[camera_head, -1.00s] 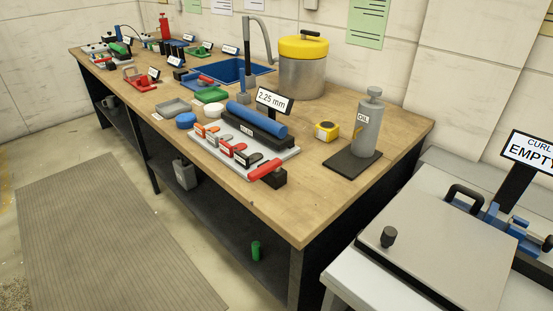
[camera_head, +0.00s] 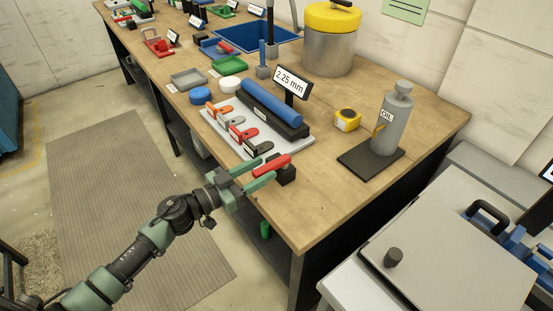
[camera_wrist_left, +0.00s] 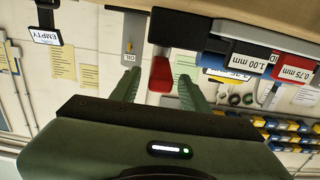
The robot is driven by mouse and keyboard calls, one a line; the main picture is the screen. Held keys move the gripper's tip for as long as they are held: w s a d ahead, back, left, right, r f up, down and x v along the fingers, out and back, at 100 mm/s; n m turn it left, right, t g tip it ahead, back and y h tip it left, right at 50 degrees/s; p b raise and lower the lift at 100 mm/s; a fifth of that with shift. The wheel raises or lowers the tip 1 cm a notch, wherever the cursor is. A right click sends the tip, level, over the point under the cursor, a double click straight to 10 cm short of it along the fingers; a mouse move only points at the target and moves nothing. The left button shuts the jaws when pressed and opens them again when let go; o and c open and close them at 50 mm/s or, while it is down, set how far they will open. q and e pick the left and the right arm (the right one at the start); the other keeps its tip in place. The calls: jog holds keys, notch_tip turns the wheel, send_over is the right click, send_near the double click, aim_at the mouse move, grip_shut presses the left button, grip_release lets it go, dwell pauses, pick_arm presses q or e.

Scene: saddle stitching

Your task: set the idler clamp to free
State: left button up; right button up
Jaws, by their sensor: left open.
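A red handle (camera_head: 272,166) on a small black block (camera_head: 286,176) sits at the near end of the pale plate (camera_head: 297,146); it looks like the idler clamp, but no label on it is readable. It also shows in the left wrist view as a red bar (camera_wrist_left: 160,75). My left gripper (camera_head: 262,172) is open, with one finger on each side of the red handle and a gap to each finger in the wrist view (camera_wrist_left: 160,92). A blue roller (camera_head: 270,102) lies on a black base behind several small coloured levers (camera_head: 237,132). My right gripper is not in view.
A "2.25 mm" sign (camera_head: 290,80) stands behind the roller. A yellow tape measure (camera_head: 347,120) and a grey oil bottle (camera_head: 392,123) on a dark pad stand to the right. The near bench corner (camera_head: 310,220) is clear.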

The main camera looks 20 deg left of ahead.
aim_at(274, 163)
pick_arm(q)
jog(key=x, duration=0.3)
jog(key=shift+w+d+r, duration=0.15)
jog(key=shift+w+d, duration=0.05)
jog(key=shift+d, duration=0.05)
jog(key=shift+w+d+p, duration=0.3)
jog(key=shift+w, duration=0.15)
jog(key=shift+s, duration=0.1)
jog(key=shift+c, duration=0.3)
grip_shut()
dwell(0.5)
